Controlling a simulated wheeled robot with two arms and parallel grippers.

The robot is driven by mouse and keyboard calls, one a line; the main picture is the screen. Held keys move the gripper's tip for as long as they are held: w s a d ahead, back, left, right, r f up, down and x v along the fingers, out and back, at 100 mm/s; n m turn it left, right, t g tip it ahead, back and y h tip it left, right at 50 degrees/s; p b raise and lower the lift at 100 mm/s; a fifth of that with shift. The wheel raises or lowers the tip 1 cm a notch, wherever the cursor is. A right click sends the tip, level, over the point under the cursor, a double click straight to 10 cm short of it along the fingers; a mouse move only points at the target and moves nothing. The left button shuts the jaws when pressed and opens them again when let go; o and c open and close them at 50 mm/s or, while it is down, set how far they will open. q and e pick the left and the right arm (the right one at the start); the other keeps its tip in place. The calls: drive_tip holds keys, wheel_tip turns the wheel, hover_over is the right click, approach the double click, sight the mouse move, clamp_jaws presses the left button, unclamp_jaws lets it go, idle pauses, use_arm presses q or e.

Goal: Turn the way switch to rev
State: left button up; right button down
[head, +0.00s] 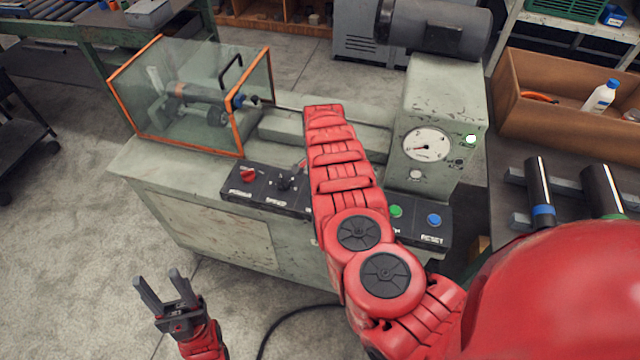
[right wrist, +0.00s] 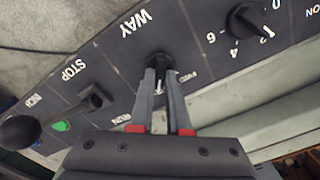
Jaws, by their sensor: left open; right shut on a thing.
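The way switch (right wrist: 160,60) is a black rotary knob on the dark control panel, beside the white word WAY. In the right wrist view my right gripper (right wrist: 161,74) is shut on it, a finger on each side. The fingers hide much of the knob, so I cannot tell its setting. A small label, which looks like FWD, is right of the fingers, and another, apparently REV, is at lower left. In the head view my red right arm hides the switch and right gripper. My left gripper (head: 160,288) is open and empty above the floor at lower left.
A numbered black knob (right wrist: 245,20) and a STOP switch (right wrist: 95,97) flank the way switch. The panel also has a red button (head: 247,175), a green button (head: 396,211) and a blue button (head: 433,220). A clear orange-edged guard (head: 205,95) covers the machine's left end.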

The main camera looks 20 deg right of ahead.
drive_tip(key=c, duration=0.9)
unclamp_jaws()
wheel_tip(320, 180, up, 17)
drive_tip(key=b, duration=0.3)
drive_tip(key=shift+r+b, duration=0.2)
drive_tip(key=shift+b, duration=0.15)
